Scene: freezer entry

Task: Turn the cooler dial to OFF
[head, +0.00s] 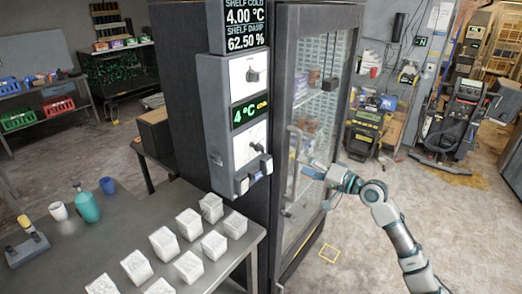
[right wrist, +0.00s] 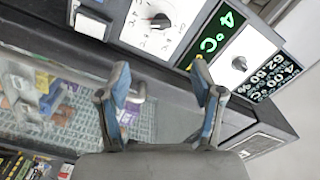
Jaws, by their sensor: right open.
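The cooler's control panel (head: 232,125) is on the left side of the dark glass-door cooler in the head view. It has an upper dial (head: 253,75) and a lower dial (head: 256,147), with a green 4 °C display (head: 250,112) between them. In the right wrist view, the lower dial (right wrist: 160,20) is a dark knob on a white marked plate, and the upper dial (right wrist: 239,63) lies beyond the display. I cannot read the dial markings. My right gripper (head: 308,167) is open and empty in front of the glass door, apart from both dials; its spread fingers (right wrist: 163,88) show clearly.
The glass door (head: 325,110) has a vertical handle (head: 292,165) close to my right gripper. A table (head: 120,220) with several white blocks stands below the panel at left. A floor machine (head: 458,120) stands at right.

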